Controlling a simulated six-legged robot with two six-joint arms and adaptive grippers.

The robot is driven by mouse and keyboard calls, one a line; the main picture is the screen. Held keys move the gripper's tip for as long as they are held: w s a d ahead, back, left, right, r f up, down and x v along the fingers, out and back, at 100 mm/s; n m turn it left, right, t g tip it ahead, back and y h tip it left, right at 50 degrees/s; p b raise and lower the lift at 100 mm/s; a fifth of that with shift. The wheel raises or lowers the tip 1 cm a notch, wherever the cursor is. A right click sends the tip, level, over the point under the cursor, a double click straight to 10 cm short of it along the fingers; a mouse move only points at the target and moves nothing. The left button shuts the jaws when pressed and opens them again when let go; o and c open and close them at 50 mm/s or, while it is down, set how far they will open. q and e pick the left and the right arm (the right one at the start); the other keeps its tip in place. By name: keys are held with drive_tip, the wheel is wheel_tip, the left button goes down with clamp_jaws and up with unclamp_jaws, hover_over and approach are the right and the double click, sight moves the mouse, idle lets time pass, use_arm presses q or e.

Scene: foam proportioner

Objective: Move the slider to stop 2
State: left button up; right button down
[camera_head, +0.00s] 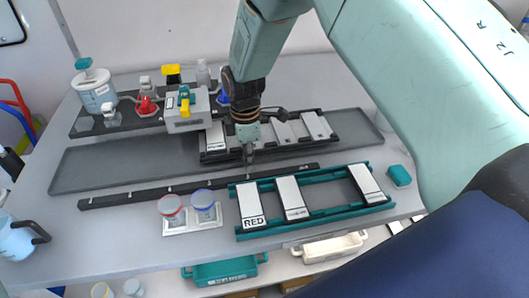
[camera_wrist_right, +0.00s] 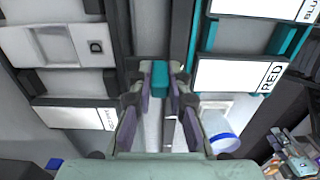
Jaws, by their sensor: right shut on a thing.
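My right gripper (camera_head: 248,156) reaches down from above to the long black rail (camera_head: 150,194), right of the rail's middle. Small light marks show along the rail. In the right wrist view the gripper (camera_wrist_right: 160,88) is shut on a teal block, which I take to be the slider (camera_wrist_right: 159,76). The fingers stand on both sides of it. In the head view the gripper hides the slider, and I cannot read any stop numbers. My left gripper is not in view.
A teal rack (camera_head: 328,206) with white plates, one marked RED (camera_head: 251,205), lies in front of the rail. Red and blue lidded cups (camera_head: 187,211) stand left of it. Behind the gripper is a black rack (camera_head: 270,145). A grey box (camera_head: 187,112) stands back left.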

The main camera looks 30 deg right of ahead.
drive_tip(key=shift+w+a+r, duration=0.25)
drive_tip(key=shift+w+a, duration=0.1)
drive_tip(key=shift+a, duration=0.05)
drive_tip(key=shift+d, duration=0.2)
drive_tip(key=c, duration=1.3)
unclamp_jaws()
drive_tip(key=shift+s, duration=0.2)
drive_tip(key=shift+c, duration=0.2)
drive_tip(key=shift+o, duration=0.3)
drive_tip(key=shift+f, duration=0.1)
wheel_tip(320, 180, up, 12)
